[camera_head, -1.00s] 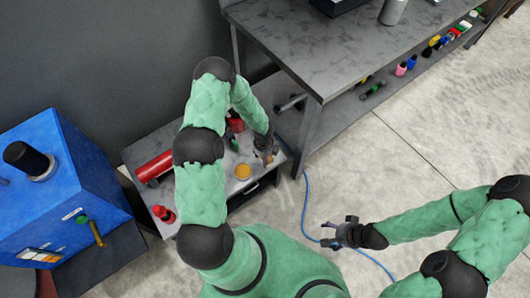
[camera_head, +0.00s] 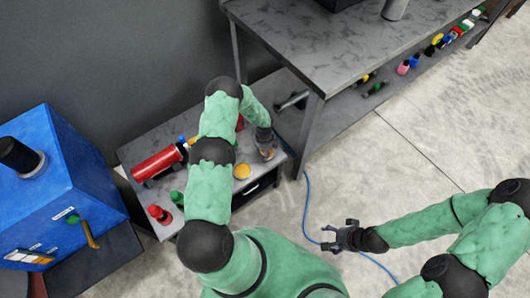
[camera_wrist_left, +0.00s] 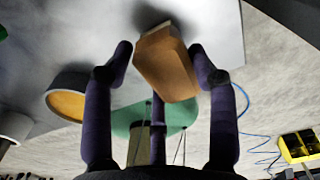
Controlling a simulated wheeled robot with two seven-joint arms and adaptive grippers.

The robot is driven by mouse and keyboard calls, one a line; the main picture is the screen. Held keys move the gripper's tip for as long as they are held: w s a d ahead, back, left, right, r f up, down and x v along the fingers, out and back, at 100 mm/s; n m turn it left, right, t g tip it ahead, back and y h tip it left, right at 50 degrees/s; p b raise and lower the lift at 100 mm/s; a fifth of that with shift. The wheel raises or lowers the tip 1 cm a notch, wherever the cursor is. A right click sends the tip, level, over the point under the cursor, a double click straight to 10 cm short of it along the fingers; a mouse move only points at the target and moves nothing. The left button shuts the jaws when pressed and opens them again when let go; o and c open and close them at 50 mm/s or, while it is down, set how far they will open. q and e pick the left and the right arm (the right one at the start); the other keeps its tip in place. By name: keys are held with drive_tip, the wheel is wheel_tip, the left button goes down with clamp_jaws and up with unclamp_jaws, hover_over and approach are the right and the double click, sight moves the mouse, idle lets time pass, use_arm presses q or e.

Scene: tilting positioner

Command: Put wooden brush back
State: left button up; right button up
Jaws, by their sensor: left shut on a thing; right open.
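The wooden brush (camera_wrist_left: 165,65) shows in the left wrist view as a tan wooden block between the fingers. My left gripper (camera_wrist_left: 160,62) is shut on it. In the head view my left gripper (camera_head: 265,150) is over the right end of the small grey cabinet (camera_head: 215,200), and a bit of the brush (camera_head: 267,154) shows below it. The brush's bristles cannot be made out. My right gripper (camera_head: 342,236) is open and empty over the floor.
A round orange-topped container (camera_head: 242,171) stands on the cabinet beside my left gripper. A blue machine (camera_head: 60,190) is at the left. A large grey workbench (camera_head: 320,45) rises behind.

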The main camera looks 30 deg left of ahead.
use_arm(q)
drive_tip(key=shift+f, duration=0.15)
drive_tip(key=shift+f, duration=0.15)
drive_tip(key=o, duration=1)
